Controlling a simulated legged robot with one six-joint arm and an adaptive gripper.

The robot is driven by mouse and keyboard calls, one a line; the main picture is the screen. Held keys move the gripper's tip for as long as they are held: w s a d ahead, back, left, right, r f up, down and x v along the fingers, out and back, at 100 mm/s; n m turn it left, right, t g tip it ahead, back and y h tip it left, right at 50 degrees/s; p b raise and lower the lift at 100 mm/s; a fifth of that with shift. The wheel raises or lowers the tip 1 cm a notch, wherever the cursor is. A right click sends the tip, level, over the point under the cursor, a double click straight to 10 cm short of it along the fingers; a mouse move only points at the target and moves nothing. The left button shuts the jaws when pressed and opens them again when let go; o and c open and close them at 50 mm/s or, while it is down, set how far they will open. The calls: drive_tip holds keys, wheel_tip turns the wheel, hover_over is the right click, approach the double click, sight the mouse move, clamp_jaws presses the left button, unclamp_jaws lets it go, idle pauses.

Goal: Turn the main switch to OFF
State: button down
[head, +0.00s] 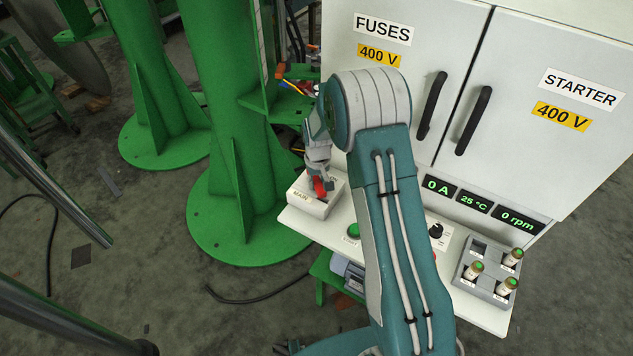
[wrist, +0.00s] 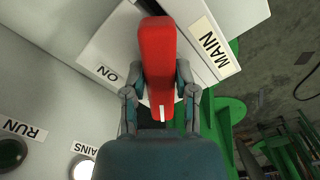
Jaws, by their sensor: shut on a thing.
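The main switch is a red handle (head: 320,187) on a white box (head: 306,204) labelled MAIN, at the left end of the control shelf. My gripper (head: 318,180) reaches down over it, and its fingers partly hide it in the head view. In the wrist view my gripper (wrist: 159,75) is shut on the red handle (wrist: 157,42), one finger on each side. A white mark shows at the handle's near end. An ON label (wrist: 107,73) lies to the handle's left, apart from it. The MAIN label (wrist: 215,48) is to its right. No OFF label is visible.
Behind the shelf stands a cabinet with FUSES (head: 383,29) and STARTER (head: 583,88) doors. A green button (head: 353,231), a black knob (head: 436,231) and a fuse tray (head: 487,272) share the shelf. A green column (head: 222,120) stands close on the left.

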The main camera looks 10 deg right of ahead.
sight(318, 180)
drive_tip(key=n, duration=0.3)
drive_tip(key=shift+w+d+n, duration=0.15)
drive_tip(key=shift+n, duration=0.15)
drive_tip(key=shift+w+d+n, duration=0.1)
drive_tip(key=shift+n, duration=1.8)
drive_tip(key=shift+c, duration=2)
unclamp_jaws()
wheel_tip(318, 180, up, 12)
